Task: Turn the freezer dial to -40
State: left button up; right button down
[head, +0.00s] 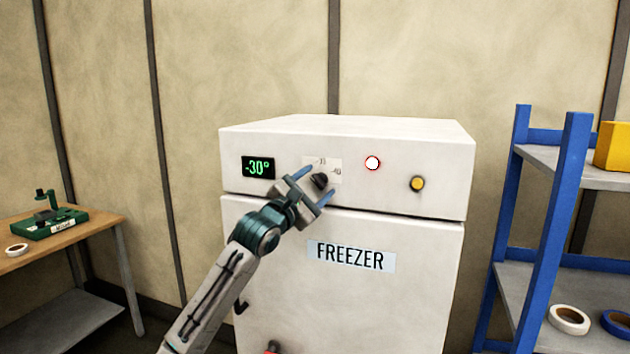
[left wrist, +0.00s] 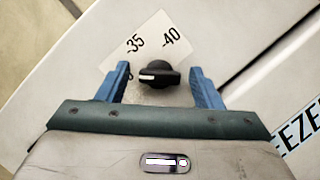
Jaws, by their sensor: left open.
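The white freezer (head: 340,290) stands ahead, with its green display (head: 258,168) reading -30°. The black dial (head: 320,181) is on its upper panel, partly hidden by my gripper. In the left wrist view the dial (left wrist: 158,75) has a white pointer mark toward the left, and the scale card (left wrist: 150,45) shows -35 and -40. My left gripper (head: 318,182) is open, with its blue fingers apart on either side of the dial; it also shows in the left wrist view (left wrist: 163,82). I cannot tell whether a finger touches the dial. My right gripper is not in view.
A blue shelf rack (head: 550,230) with tape rolls stands on the right. A wooden table (head: 80,240) with a green device stands on the left.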

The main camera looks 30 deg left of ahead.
pick_arm(q)
jog(key=c, duration=1)
jog(key=shift+r+m+g+h+p, duration=0.25)
jog(key=shift+m+g+h+p, duration=0.25)
jog(key=shift+m+p, duration=1)
jog(key=m+g+p, duration=0.2)
jog(key=m+p, duration=0.3)
jog(key=m+g+p, duration=0.1)
jog(key=m+p, duration=0.3)
jog(key=p, duration=0.1)
jog(key=shift+r+m+g, duration=0.2)
jog(key=shift+m+g, duration=0.2)
jog(key=shift+m+g+y+p, duration=0.3)
jog(key=shift+m+p, duration=0.65)
jog(key=shift+m, duration=0.05)
jog(key=shift+f+m+g+y+p, duration=0.15)
jog(key=shift+m+g+y+p, duration=0.3)
jog(key=shift+m, duration=0.65)
jog(key=o, duration=1)
